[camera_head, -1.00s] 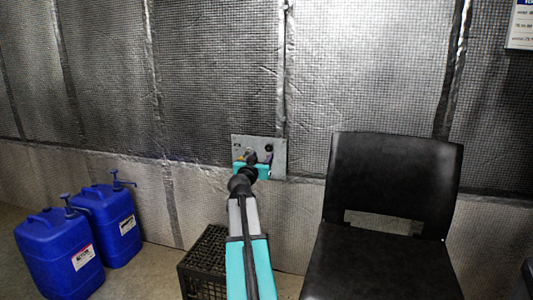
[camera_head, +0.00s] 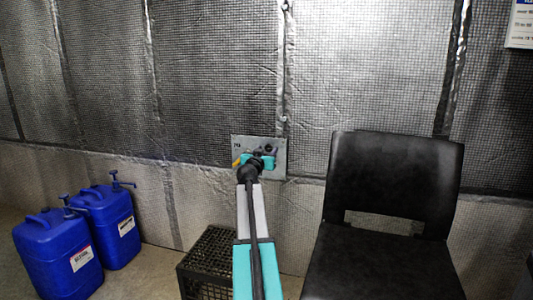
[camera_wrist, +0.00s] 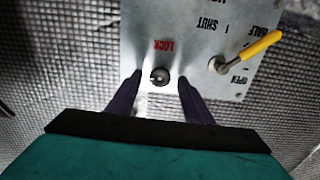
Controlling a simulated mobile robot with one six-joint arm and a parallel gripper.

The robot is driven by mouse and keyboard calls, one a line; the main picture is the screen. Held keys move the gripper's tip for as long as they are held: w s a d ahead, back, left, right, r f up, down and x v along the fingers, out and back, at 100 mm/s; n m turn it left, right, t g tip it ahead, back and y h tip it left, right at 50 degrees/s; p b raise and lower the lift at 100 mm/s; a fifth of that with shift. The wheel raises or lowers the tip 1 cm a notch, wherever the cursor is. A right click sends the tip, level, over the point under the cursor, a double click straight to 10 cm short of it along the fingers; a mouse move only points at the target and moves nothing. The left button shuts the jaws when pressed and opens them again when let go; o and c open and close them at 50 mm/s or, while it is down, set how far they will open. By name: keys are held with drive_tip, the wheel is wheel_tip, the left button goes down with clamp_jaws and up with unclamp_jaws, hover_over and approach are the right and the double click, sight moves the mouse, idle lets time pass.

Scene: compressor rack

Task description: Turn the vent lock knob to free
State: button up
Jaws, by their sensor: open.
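The grey metal panel (camera_head: 279,163) is on the quilted wall, partly hidden behind my gripper (camera_head: 263,155) in the head view. In the wrist view the panel (camera_wrist: 180,20) appears upside down. A small round dark knob (camera_wrist: 160,76) sits on it beside a red LOCK label (camera_wrist: 164,45). My gripper (camera_wrist: 160,80) is open, with one dark finger to each side of the knob. A gap shows on both sides; I cannot tell the depth between fingertips and panel. No FREE label is visible.
A yellow-handled lever (camera_wrist: 249,48) stands on the panel right of the knob in the wrist view, near SHUT and OPEN labels. A black chair (camera_head: 393,190) stands right of my arm. A black crate (camera_head: 207,262) and two blue canisters (camera_head: 108,225) are on the left.

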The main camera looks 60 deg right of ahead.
drive_tip(key=shift+d, duration=0.1)
drive_tip(key=shift+c, duration=0.4)
drive_tip(key=c, duration=1)
